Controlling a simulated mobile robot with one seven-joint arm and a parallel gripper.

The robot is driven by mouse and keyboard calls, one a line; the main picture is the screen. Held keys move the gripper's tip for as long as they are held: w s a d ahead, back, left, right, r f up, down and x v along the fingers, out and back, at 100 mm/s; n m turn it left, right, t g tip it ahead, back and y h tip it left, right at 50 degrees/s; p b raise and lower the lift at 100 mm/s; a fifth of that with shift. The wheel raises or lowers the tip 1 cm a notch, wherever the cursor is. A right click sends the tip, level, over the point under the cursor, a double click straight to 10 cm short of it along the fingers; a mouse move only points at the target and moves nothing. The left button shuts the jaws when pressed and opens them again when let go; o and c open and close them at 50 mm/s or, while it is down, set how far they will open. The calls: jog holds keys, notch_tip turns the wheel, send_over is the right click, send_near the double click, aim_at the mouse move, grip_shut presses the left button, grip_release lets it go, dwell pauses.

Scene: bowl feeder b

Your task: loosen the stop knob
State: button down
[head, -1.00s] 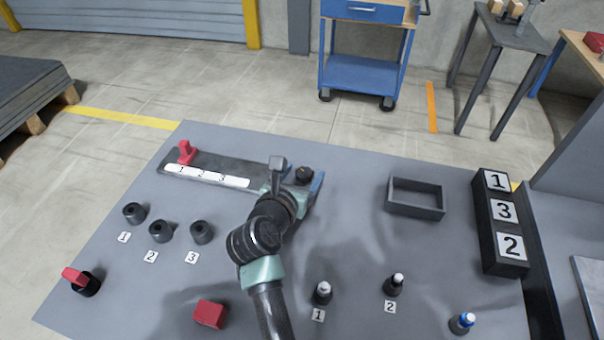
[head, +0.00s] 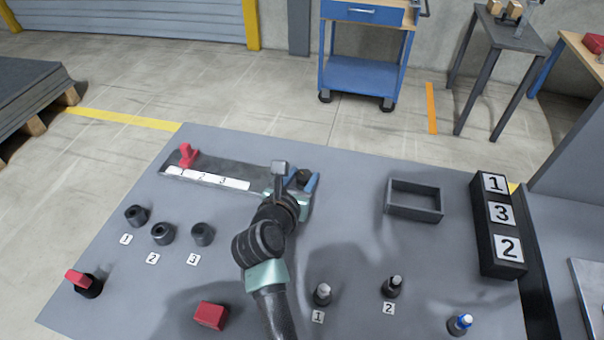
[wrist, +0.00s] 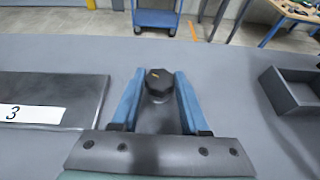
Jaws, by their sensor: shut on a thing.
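The stop knob (wrist: 158,82) is a dark faceted knob with a small yellow mark on its top. It stands at the right end of the dark rail plate, and in the head view the knob (head: 303,176) shows between the blue fingers. My gripper (wrist: 159,84) has one blue finger on each side of the knob and is shut on it.
The rail plate (head: 225,169) carries a numbered white strip and a red piece (head: 187,155) at its left end. Several black cylinders stand front left. An open grey box (head: 414,210) lies to the right, with clear table between it and my gripper.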

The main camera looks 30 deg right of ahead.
jog(key=shift+s+r+n+t+p, duration=0.1)
jog(key=shift+r+n+t+p, duration=0.2)
jog(key=shift+p, duration=0.55)
